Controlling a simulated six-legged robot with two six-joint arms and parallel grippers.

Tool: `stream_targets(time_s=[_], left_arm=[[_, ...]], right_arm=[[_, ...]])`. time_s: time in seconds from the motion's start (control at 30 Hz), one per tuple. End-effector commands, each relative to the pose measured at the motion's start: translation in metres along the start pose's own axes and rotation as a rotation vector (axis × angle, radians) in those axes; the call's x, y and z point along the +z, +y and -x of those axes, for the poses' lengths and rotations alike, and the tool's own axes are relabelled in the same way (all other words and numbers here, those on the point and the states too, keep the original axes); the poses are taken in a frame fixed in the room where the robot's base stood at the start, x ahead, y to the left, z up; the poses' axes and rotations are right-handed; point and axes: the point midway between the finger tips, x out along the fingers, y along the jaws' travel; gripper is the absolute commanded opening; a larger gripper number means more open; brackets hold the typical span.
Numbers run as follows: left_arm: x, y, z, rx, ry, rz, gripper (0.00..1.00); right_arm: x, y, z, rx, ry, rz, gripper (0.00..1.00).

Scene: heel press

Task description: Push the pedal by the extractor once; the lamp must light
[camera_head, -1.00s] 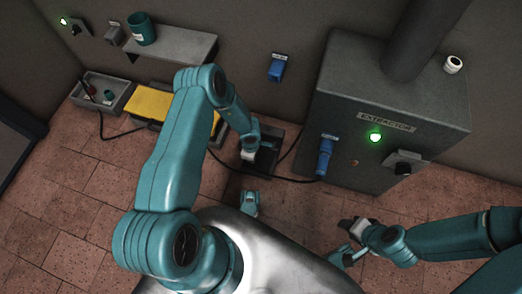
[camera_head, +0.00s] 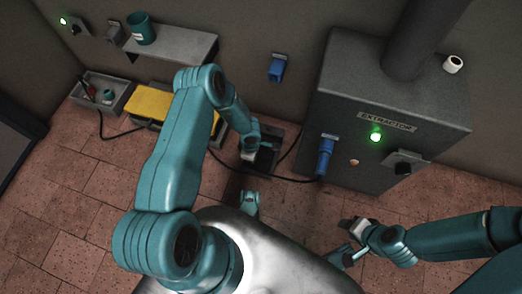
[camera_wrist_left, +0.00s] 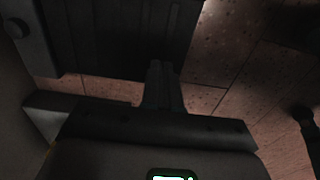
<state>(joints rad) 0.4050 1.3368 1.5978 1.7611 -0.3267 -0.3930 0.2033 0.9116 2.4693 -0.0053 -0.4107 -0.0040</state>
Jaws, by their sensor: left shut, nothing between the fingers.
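The dark pedal (camera_head: 268,158) lies on the floor left of the grey extractor (camera_head: 420,100). A cable runs along the floor between them. My left gripper (camera_head: 249,155) is shut and empty, low over the pedal's near left part in the head view. In the left wrist view my shut fingers (camera_wrist_left: 160,80) reach the edge of a dark slab (camera_wrist_left: 110,30), which looks like the pedal. I cannot tell whether they touch or how far it is pressed. The lamp (camera_head: 376,137) on the extractor front glows green. My right gripper (camera_head: 350,223) is at lower right; its jaws are unclear.
A yellow-topped pad (camera_head: 150,103) and a grey tray (camera_head: 118,88) lie at left. A shelf (camera_head: 185,45) holds a teal cup (camera_head: 142,29). Another green light (camera_head: 63,21) glows on the wall. Blue handles (camera_head: 326,155) are nearby. Tiled floor is clear at lower left.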

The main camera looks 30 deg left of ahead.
Motion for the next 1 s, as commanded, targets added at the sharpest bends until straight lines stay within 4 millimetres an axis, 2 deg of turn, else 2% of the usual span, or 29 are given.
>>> stream_targets(time_s=[1.0], left_arm=[[0.0,0.0,-0.032,0.0,0.0,0.001,0.0]], right_arm=[[0.002,0.008,-0.023,0.0,0.0,0.0,0.43]])
